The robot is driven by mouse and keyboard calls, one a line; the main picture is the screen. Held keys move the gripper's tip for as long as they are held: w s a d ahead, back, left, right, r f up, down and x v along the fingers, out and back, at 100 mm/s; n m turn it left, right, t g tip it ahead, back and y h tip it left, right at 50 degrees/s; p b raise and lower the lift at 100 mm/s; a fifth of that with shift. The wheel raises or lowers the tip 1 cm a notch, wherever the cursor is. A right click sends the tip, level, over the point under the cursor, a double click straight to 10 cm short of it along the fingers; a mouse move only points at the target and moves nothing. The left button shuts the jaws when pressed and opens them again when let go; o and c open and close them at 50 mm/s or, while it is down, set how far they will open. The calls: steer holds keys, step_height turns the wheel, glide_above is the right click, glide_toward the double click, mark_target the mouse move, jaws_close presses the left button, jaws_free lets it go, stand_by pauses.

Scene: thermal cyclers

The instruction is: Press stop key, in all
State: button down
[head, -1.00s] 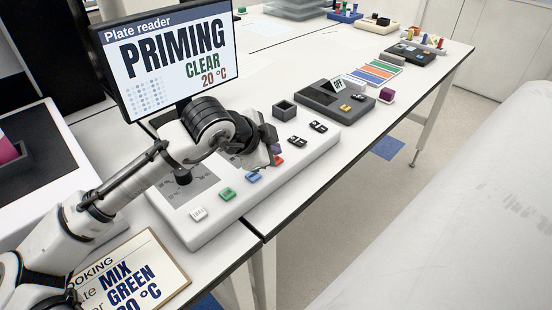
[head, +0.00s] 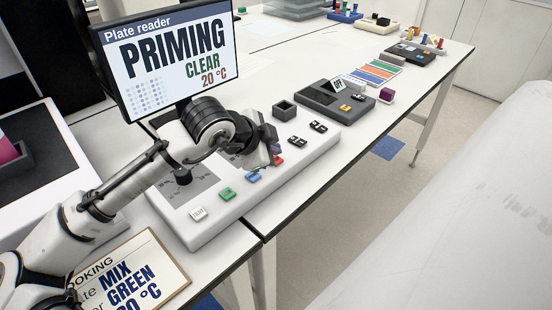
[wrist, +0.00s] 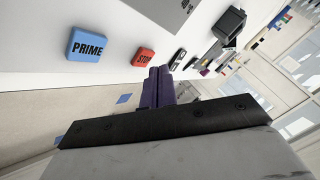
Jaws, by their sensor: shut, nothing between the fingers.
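In the head view the red key (head: 278,160) sits on the white key panel (head: 232,212), right of the blue key. My gripper (wrist: 160,73) is shut and empty, its fingertips at the STOP key's edge in the wrist view. In the head view my gripper (head: 275,148) is just above and behind the key; I cannot tell whether it touches. The blue PRIME key (wrist: 87,47) is to the left. The screen (head: 170,58) reads Plate reader, PRIMING, CLEAR, 20 °C.
A green key (head: 227,193) and a white key (head: 198,213) are nearer on the panel; two black keys (head: 297,141) are farther along. A booking card (head: 135,270) lies in front, partly hidden by my arm. A dark device (head: 335,101) and purple cube (head: 387,95) stand farther right.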

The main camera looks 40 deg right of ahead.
steer(key=shift+f, duration=0.15)
steer(key=shift+f, duration=0.3)
steer(key=shift+f+b, duration=0.4)
steer(key=shift+b, duration=0.15)
stand_by(0.5)
steer(key=shift+r, duration=0.15)
steer(key=shift+r+p, duration=0.7)
steer(key=shift+r+p, duration=2)
steer(key=shift+r, duration=0.5)
